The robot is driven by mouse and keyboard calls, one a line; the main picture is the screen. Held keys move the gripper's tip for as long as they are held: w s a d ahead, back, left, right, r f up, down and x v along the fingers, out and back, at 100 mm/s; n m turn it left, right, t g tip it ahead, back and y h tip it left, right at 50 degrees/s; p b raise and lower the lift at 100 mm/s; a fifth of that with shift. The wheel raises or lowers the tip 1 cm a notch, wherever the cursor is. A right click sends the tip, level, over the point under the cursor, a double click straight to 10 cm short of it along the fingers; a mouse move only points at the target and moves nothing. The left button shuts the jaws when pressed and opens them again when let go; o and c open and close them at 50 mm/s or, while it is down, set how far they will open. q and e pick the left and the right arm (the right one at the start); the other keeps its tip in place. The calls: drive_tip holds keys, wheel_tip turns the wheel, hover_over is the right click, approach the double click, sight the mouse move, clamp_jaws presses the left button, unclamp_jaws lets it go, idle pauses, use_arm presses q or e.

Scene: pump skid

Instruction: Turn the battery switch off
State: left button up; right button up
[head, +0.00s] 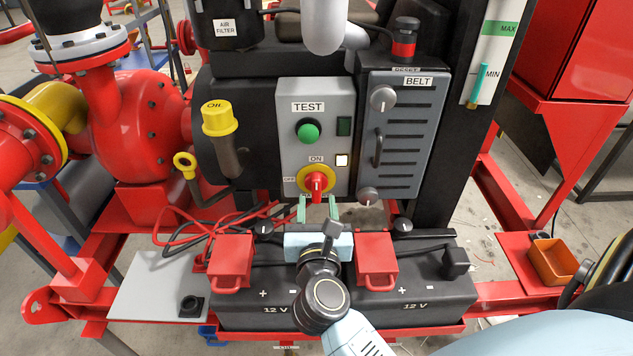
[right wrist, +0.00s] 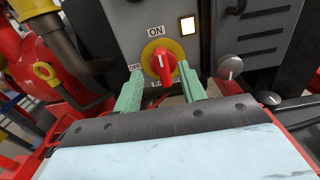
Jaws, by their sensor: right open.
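The battery switch is a red knob (head: 317,183) on a yellow disc, low on the grey panel (head: 338,100). ON is written above it and OFF at its left. The knob's grip stands near upright, towards ON. It also shows in the right wrist view as a red knob (right wrist: 163,64). My right gripper (head: 317,204) is open, its green fingers just below and in front of the knob. In the right wrist view the right gripper (right wrist: 161,84) has one finger on each side of the knob's lower part, with nothing held. My left gripper is not in view.
A lit white lamp (head: 342,160) is right of the switch, and a green TEST button (head: 308,131) above. The BELT guard (head: 403,130) with knobs is at right. A yellow-capped filler (head: 219,118) and ring-handled dipstick (head: 186,162) are left. Batteries (head: 430,285) lie below.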

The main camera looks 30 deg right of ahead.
sight(316, 184)
drive_tip(key=x, duration=0.6)
drive_tip(key=shift+w+d, duration=0.1)
drive_tip(key=shift+w, duration=0.15)
clamp_jaws()
